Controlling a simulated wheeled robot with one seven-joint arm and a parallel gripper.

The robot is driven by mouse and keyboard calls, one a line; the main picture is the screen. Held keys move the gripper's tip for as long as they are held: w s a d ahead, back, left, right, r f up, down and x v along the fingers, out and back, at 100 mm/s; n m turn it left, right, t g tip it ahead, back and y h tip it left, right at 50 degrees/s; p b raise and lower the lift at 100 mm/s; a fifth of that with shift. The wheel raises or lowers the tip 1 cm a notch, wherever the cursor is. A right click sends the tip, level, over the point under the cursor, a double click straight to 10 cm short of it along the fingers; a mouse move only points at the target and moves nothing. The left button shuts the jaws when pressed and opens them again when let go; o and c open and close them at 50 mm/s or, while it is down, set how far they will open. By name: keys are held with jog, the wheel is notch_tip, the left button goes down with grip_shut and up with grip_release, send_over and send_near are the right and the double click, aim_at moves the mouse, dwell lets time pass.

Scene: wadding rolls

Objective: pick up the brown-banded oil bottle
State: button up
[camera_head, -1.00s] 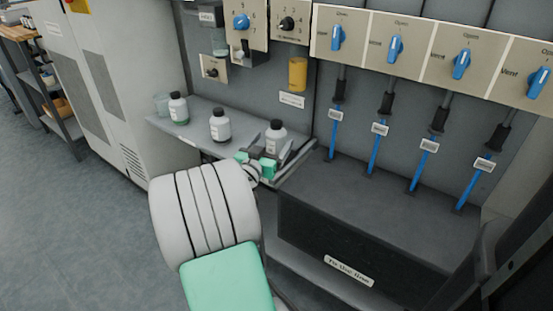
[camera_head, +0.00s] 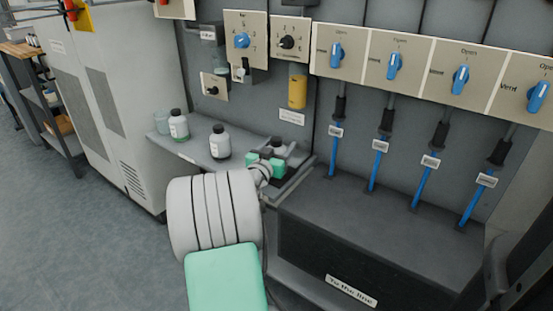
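Three white bottles with dark caps stand on the grey shelf (camera_head: 200,168). The left bottle (camera_head: 178,126) shows a green band. The middle bottle (camera_head: 220,143) shows a pale label, and its band colour is too small to tell. The right bottle (camera_head: 279,147) is mostly hidden behind my gripper (camera_head: 268,162), only its top showing, so its band cannot be seen. My gripper, with green parts, is right in front of this bottle at the shelf's right end. I cannot tell whether its fingers touch the bottle or have closed.
A clear glass beaker (camera_head: 162,123) stands behind the left bottle. A yellow cylinder (camera_head: 297,92) and a panel with knobs (camera_head: 242,40) are above the shelf. Blue rods (camera_head: 379,165) rise from a dark box (camera_head: 370,240) on the right.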

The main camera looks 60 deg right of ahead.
jog(key=c, duration=0.9)
jog(key=shift+c, duration=0.5)
jog(key=shift+r, duration=0.15)
